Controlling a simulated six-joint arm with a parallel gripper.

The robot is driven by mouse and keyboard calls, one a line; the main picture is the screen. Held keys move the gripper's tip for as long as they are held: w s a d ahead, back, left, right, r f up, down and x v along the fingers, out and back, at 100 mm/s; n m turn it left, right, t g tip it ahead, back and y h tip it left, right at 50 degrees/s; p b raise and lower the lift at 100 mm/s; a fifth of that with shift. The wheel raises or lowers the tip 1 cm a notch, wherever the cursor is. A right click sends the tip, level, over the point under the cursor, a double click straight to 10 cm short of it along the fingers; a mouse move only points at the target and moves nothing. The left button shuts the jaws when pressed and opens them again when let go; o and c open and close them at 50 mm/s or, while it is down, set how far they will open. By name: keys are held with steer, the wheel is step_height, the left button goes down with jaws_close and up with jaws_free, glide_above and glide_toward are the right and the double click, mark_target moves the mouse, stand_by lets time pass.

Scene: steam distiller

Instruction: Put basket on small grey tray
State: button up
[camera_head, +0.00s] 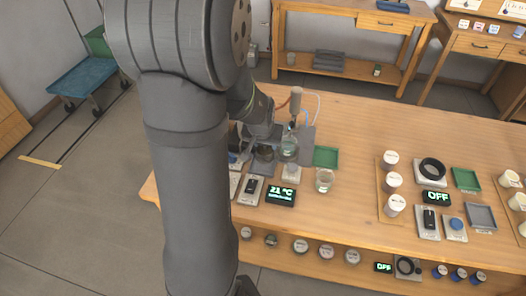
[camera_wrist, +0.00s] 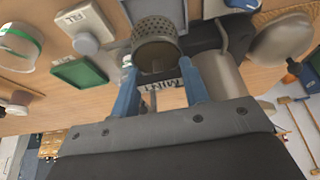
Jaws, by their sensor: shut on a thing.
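My gripper (camera_wrist: 160,92) is shut on the basket, a dark perforated metal cup, with one blue finger on each side. The basket (camera_wrist: 157,40) is at the upper middle of the wrist view. In the head view the basket (camera_head: 264,153) shows as a dark round shape just below my gripper (camera_head: 262,138). A small grey tray (camera_head: 262,169) lies right there, partly hidden by the basket and my arm. A grey surface (camera_wrist: 135,10) also shows behind the basket in the wrist view. I cannot tell whether the basket touches the tray.
A green tray (camera_head: 326,157), a glass beaker (camera_head: 325,180) and a display reading 21 °C (camera_head: 281,194) are nearby. Another grey tray (camera_head: 481,216) lies far right. The table middle is clear.

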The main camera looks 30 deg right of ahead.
mark_target(263, 150)
steer(key=shift+w+a+f, duration=0.15)
steer(key=shift+w+f, duration=0.25)
steer(key=shift+f, duration=1.85)
steer(key=shift+f, duration=0.15)
steer(key=o, duration=1)
steer(key=v, duration=1.2)
